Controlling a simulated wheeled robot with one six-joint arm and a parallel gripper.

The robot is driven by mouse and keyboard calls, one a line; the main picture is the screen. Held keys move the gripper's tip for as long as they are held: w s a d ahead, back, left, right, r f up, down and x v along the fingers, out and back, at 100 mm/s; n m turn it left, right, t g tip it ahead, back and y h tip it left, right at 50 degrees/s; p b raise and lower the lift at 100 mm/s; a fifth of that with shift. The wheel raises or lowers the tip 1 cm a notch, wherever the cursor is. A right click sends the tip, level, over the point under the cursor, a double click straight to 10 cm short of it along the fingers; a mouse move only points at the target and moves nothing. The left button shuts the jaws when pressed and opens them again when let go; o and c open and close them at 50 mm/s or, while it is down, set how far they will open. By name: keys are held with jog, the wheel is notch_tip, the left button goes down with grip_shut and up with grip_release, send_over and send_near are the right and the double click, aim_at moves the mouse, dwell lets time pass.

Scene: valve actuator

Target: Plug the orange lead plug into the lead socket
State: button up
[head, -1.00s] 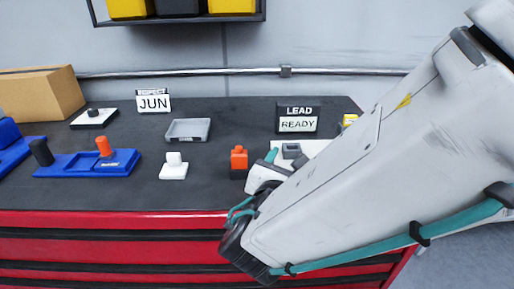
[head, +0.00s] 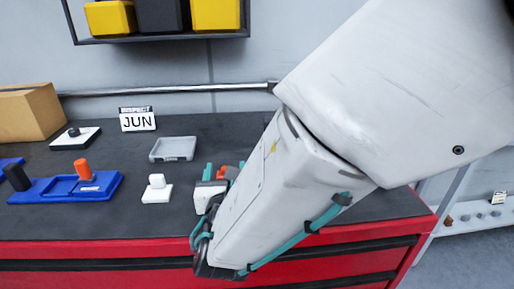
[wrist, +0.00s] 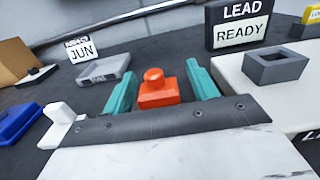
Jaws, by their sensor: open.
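The orange lead plug (wrist: 158,90) stands on the dark bench top, between the two teal fingers of my gripper (wrist: 162,88) in the wrist view. The fingers are apart, with a gap on each side of the plug. In the head view my gripper (head: 222,172) hides most of the plug, and only a bit of orange (head: 220,172) shows. The lead socket (wrist: 275,66) is a grey square-holed block on a white base to the right in the wrist view. My arm hides it in the head view.
A LEAD READY sign (wrist: 240,26) stands behind the socket. A grey tray (head: 173,149), a white block with a knob (head: 157,190), a blue fixture with an orange knob (head: 66,188) and a cardboard box (head: 30,112) lie to the left. The red cabinet edge (head: 120,251) is in front.

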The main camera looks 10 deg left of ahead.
jog(key=shift+c, duration=0.4)
jog(key=c, duration=1)
